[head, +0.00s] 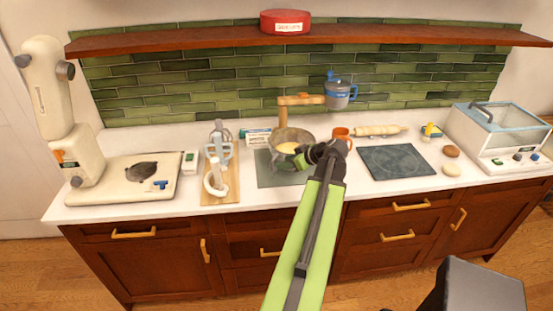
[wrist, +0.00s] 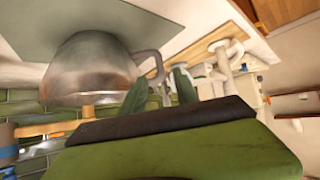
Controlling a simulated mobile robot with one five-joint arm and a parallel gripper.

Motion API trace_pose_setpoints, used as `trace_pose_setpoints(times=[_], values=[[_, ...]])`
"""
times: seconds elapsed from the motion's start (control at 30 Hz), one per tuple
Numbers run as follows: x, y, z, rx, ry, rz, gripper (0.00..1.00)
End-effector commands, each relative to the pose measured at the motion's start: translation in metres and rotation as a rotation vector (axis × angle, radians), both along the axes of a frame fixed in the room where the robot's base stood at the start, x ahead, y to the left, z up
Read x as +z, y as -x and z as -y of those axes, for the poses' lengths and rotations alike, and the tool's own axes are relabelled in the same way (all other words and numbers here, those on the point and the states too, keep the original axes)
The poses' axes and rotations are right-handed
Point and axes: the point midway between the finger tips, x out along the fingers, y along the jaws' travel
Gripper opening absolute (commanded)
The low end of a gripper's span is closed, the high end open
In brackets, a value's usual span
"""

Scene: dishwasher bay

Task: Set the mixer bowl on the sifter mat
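The mixer bowl (head: 291,136) is a grey metal bowl with pale yellow contents, at the back of a grey-green mat (head: 268,179). In the wrist view the bowl (wrist: 90,72) shows large at the left, and its loop handle (wrist: 149,62) points toward my fingers. The mat (wrist: 100,20) lies beyond its base; I cannot tell whether the base touches it. My gripper (head: 309,158) is at the bowl's front right. In the wrist view my gripper's green fingers (wrist: 161,92) are apart, with the handle's lower end between them. No firm grip shows.
A wooden board with white tools (head: 219,180) lies left of the mat. An orange mug (head: 341,133) and a dark slab (head: 396,161) are to the right. A wooden stand (head: 283,114) rises behind the bowl. The counter's front strip (head: 265,202) is clear.

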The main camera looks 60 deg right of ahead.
Motion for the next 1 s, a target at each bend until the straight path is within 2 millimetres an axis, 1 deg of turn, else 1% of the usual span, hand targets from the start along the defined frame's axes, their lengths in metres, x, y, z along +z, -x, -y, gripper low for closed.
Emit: trace_pose_setpoints(times=[0.03,0.1,0.2,0.33,0.53,0.57,0.63,0.67,0.77,0.8,0.87,0.9,0.97,1.0], values=[[0.012,0.008,-0.002,-0.001,0.001,0.0,0.37],[0.016,0.015,-0.004,0.0,0.0,0.0,0.37],[0.018,0.021,-0.005,0.0,0.0,0.0,0.37],[0.017,0.023,-0.005,0.001,0.0,0.0,0.37],[0.017,0.022,-0.005,0.002,0.0,0.0,0.37],[0.016,0.019,-0.007,0.005,-0.003,-0.003,0.37],[0.012,0.002,-0.019,0.027,-0.027,-0.018,0.37],[0.01,-0.012,-0.028,0.042,-0.045,-0.031,0.37],[-0.005,-0.076,-0.083,0.115,-0.135,-0.11,0.37],[-0.013,-0.104,-0.113,0.147,-0.176,-0.157,0.37],[-0.023,-0.142,-0.16,0.186,-0.231,-0.235,0.37],[-0.03,-0.163,-0.192,0.208,-0.261,-0.289,0.37],[-0.04,-0.19,-0.241,0.232,-0.294,-0.374,0.37],[-0.045,-0.205,-0.274,0.245,-0.308,-0.432,0.37]])
